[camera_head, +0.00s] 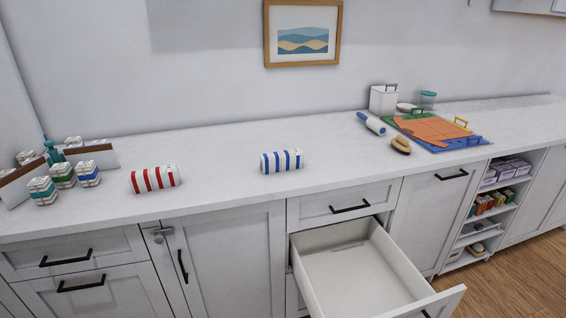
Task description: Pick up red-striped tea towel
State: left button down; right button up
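The red-striped tea towel (155,179) is a white roll with red stripes. It lies on the countertop left of the middle, near the front edge. A similar blue-striped roll (282,161) lies to its right, apart from it. Neither of my grippers shows in the head view.
An open, empty-looking drawer (358,275) juts out below the counter (222,152). A colourful mat (437,131), a blue roller (370,123) and a brush (401,145) lie at the right. The counter between the rolls is clear.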

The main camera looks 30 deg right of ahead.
aim_at(166, 176)
jog(key=i+l+z, duration=0.25)
jog(key=l, duration=0.2)
jog(key=i+l+z, duration=0.1)
jog(key=l+z, duration=0.15)
jog(key=l, duration=0.2)
jog(key=i+l+z, duration=0.25)
jog(key=l, duration=0.15)
